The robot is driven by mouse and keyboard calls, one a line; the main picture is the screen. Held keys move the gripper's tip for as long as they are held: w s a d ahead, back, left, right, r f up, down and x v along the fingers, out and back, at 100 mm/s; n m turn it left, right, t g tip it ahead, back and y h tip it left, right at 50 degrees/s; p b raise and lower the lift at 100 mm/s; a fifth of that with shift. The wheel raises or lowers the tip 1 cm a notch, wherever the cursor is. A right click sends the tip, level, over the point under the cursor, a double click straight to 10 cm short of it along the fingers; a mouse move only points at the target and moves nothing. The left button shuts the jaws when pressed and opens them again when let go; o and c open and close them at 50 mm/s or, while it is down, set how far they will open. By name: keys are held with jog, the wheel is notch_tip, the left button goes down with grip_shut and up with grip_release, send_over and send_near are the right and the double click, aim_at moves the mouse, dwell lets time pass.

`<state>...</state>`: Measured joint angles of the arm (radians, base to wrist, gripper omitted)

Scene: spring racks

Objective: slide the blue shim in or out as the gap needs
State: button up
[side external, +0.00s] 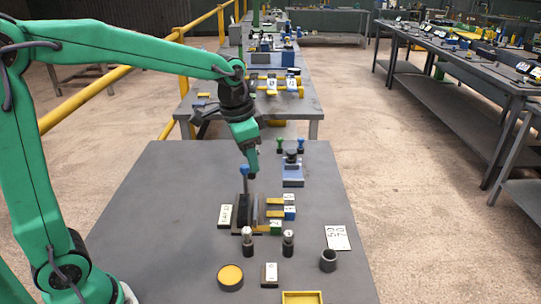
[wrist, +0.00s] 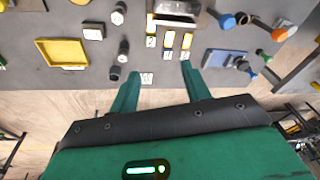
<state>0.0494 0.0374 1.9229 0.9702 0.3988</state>
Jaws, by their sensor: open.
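The blue shim (side external: 290,213) shows as a blue block with a white tag at the right side of a small dark rack (side external: 247,199). A yellow strip leads from it into the rack. A green-ended shim (side external: 276,228) sits at the rack's front. My gripper (side external: 252,174) is above the rack's back part, close to a blue-knobbed lever (side external: 244,171). Its fingers (wrist: 157,80) are apart in the wrist view, with nothing between them.
Two dark posts (side external: 247,240) with pale tops, a yellow disc (side external: 230,276), a dark cup (side external: 328,260) and a yellow tray (side external: 302,297) stand in front. A blue-grey fixture (side external: 292,174) stands behind. The table's left is clear.

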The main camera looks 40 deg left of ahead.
jog(key=w+d+f+m+g, duration=0.1)
jog(key=w+f+m, duration=0.1)
jog(key=w+f, duration=0.5)
jog(key=m+g, duration=0.1)
jog(key=m, duration=0.1)
send_over(290, 210)
notch_tip(290, 210, down, 7)
jog(key=shift+w+a+r, duration=0.1)
jog(key=shift+r, duration=0.1)
jog(key=shift+f, duration=3.9)
grip_shut()
